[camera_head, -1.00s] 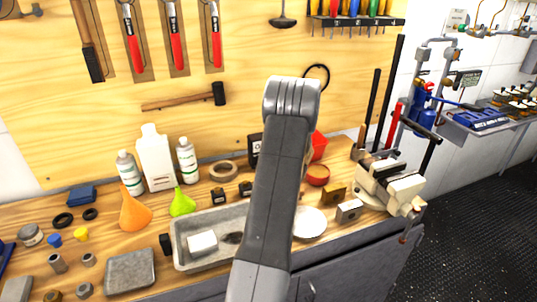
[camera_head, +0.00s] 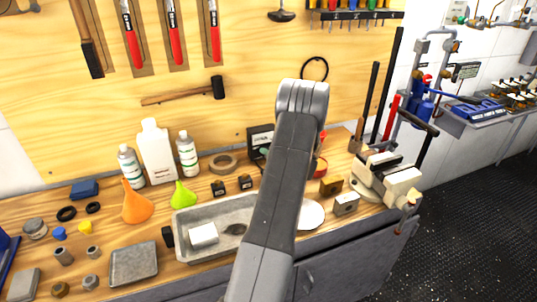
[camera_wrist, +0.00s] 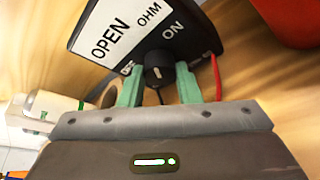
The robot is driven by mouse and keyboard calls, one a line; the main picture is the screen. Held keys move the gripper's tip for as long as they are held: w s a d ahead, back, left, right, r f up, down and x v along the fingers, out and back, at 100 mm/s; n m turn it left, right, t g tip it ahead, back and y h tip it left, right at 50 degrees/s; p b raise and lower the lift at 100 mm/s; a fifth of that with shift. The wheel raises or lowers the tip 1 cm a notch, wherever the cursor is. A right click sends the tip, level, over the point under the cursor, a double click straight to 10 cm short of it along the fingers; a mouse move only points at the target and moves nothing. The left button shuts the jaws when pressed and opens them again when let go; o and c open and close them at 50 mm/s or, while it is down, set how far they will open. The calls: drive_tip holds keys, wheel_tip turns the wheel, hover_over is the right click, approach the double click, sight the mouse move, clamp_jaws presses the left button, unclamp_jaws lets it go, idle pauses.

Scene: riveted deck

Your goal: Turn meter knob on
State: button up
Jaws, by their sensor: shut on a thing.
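The meter is a dark box with a white label. In the wrist view it (camera_wrist: 205,38) fills the top middle, with the words OPEN, OHM and ON readable and another small word partly hidden by the left finger. Its round black knob (camera_wrist: 157,70) has a short white mark and sits below ON. My gripper (camera_wrist: 160,84) has its two green fingers on either side of the knob, shut on it. In the head view the meter (camera_head: 259,139) stands at the back of the bench, partly hidden by my arm; the knob and most of my gripper are hidden there.
A red lead (camera_wrist: 216,78) hangs by the right finger. A tape roll (camera_head: 223,163), bottles (camera_head: 157,152) and a metal tray (camera_head: 183,222) lie left of my arm. A vise (camera_head: 388,182) is at the right bench end.

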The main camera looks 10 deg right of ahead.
idle(0.4)
drive_tip(key=o, duration=1)
drive_tip(key=shift+c, duration=0.2)
drive_tip(key=b+v, duration=0.2)
drive_tip(key=v, duration=1.1)
drive_tip(key=shift+s+d+r+b, duration=0.15)
drive_tip(key=shift+s+d+b, duration=0.1)
drive_tip(key=shift+s+b, duration=0.05)
